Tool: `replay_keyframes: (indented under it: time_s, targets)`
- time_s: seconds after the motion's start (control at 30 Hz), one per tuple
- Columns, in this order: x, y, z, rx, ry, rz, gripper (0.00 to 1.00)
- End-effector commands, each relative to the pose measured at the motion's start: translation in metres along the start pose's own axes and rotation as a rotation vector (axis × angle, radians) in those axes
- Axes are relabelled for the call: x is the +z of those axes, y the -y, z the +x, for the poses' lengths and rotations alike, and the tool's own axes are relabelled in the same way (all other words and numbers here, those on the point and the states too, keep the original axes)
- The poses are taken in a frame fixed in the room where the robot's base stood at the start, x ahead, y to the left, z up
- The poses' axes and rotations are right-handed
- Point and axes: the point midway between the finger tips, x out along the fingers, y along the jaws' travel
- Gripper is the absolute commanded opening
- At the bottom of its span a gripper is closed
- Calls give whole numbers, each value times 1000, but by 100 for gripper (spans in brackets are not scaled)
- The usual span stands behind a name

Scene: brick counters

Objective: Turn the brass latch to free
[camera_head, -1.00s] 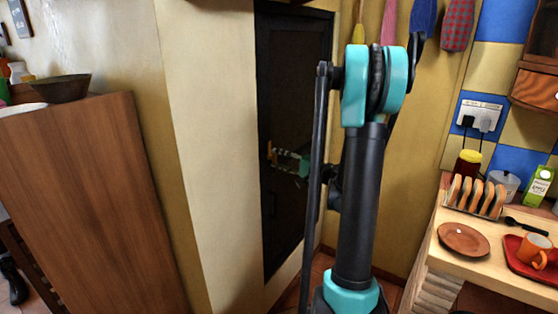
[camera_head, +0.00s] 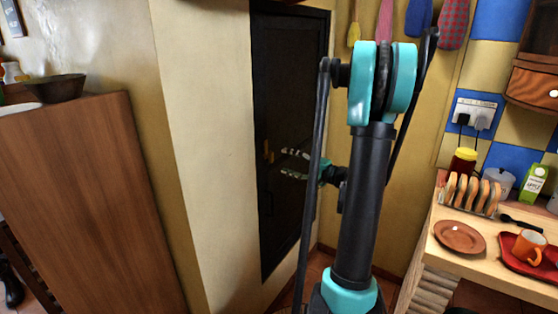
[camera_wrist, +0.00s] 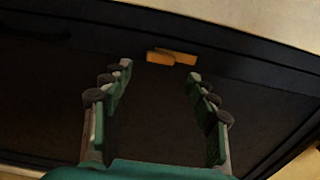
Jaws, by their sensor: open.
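The brass latch (camera_head: 268,152) is a small yellow-orange piece on the left edge of a dark door (camera_head: 285,110) in the head view. It also shows in the wrist view as a short two-part bar (camera_wrist: 172,57) near the door's edge, one part slightly offset from the other. My gripper (camera_head: 284,164) is open and to the right of the latch, apart from it. In the wrist view my gripper (camera_wrist: 159,75) has its fingers spread, with the latch just beyond the fingertips and nothing between them. The far side of the latch is hidden.
A cream wall (camera_head: 205,150) borders the door on the left, with a wooden cabinet (camera_head: 90,200) beyond it. A counter on the right holds a toast rack (camera_head: 470,192), a brown plate (camera_head: 459,237) and an orange mug (camera_head: 531,247). Cloths hang above.

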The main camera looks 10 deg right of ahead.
Motion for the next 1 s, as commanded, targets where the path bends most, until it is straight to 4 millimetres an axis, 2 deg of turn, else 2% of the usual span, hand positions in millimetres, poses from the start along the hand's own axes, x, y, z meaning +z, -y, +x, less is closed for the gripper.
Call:
replay_keyframes:
  time_s: [0.03, 0.2, 0.4, 1.0]
  targets:
    - [-2, 0, -11, 0, -5, 0, 59]
    - [-1, 0, -40, 0, -4, 0, 59]
    - [-1, 0, -58, 0, -2, 0, 59]
    - [4, -2, -60, 13, 5, -2, 59]
